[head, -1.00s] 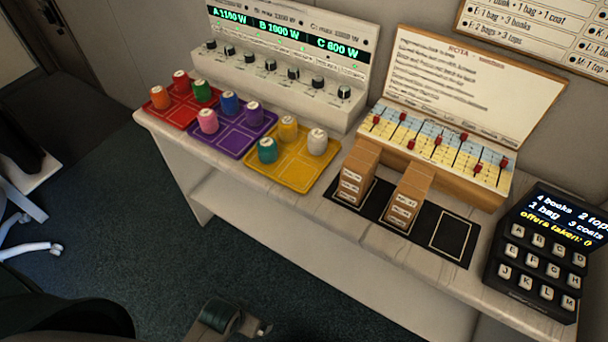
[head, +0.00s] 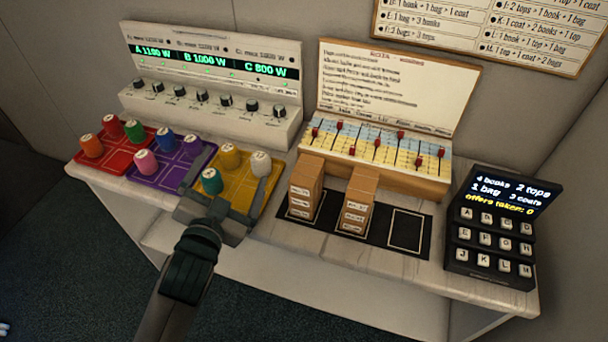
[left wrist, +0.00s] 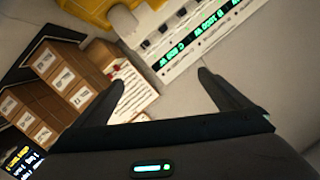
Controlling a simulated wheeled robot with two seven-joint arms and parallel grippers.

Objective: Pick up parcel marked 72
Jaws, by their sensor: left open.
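The parcels are brown boxes with white labels, in two stacks on a black mat (head: 380,237). The left stack (head: 305,190) and the middle stack (head: 356,203) stand upright on their outlined squares. The label numbers are too small to read, so I cannot tell which parcel is 72. Parcels (left wrist: 62,78) also show at the left of the left wrist view. My left gripper (head: 229,182) is open and empty, over the yellow tray, left of the stacks and apart from them. Its two fingers (left wrist: 160,86) show in the left wrist view. My right gripper is out of view.
Red (head: 105,163), purple (head: 170,178) and yellow (head: 236,178) trays hold coloured spools. Behind are a dial panel (head: 210,112) and a slider board (head: 375,155). A keypad (head: 490,240) stands at the right. The mat's right square (head: 406,230) is empty.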

